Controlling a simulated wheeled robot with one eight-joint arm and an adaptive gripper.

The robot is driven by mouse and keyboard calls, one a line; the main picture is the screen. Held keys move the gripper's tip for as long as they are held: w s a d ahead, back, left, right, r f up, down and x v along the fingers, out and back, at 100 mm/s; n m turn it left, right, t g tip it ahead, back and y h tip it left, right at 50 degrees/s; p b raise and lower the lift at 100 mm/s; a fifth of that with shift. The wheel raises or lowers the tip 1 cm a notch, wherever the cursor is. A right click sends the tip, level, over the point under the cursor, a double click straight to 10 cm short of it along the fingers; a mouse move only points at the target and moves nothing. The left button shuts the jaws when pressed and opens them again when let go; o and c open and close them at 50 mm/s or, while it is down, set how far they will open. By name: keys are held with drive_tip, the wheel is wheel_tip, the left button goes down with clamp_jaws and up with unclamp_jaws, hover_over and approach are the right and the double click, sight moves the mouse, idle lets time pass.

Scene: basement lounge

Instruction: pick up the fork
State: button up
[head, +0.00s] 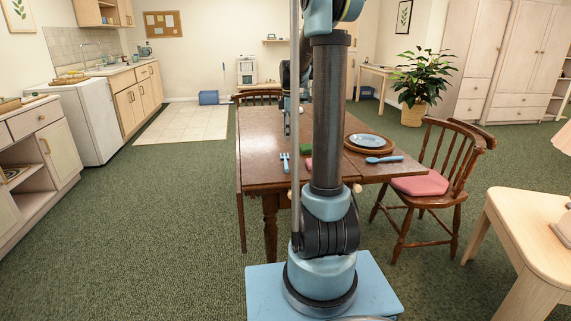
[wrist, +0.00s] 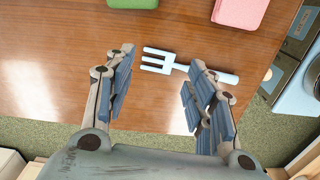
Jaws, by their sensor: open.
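The fork (wrist: 188,66) is light blue and lies flat on the brown wooden table (wrist: 60,50). In the wrist view its tines point left and its handle points right. My gripper (wrist: 162,68) is open and empty above the table, with the fork just beyond and partly across the gap between its fingers. The right finger overlaps part of the handle in the picture. In the head view the fork (head: 285,162) lies near the table's front edge, left of my column. My gripper is partly hidden there.
A pink item (wrist: 240,10) and a green item (wrist: 133,3) lie beyond the fork. A plate (head: 366,139) on a round wooden board and a blue spoon (head: 384,160) are on the table's right. A chair with a pink cushion (head: 420,184) stands at right.

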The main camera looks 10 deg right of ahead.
drive_tip(key=shift+a+f, duration=0.15)
drive_tip(key=shift+f, duration=2.05)
drive_tip(key=shift+a+f, duration=0.1)
drive_tip(key=shift+f, duration=2.05)
drive_tip(key=c, duration=0.6)
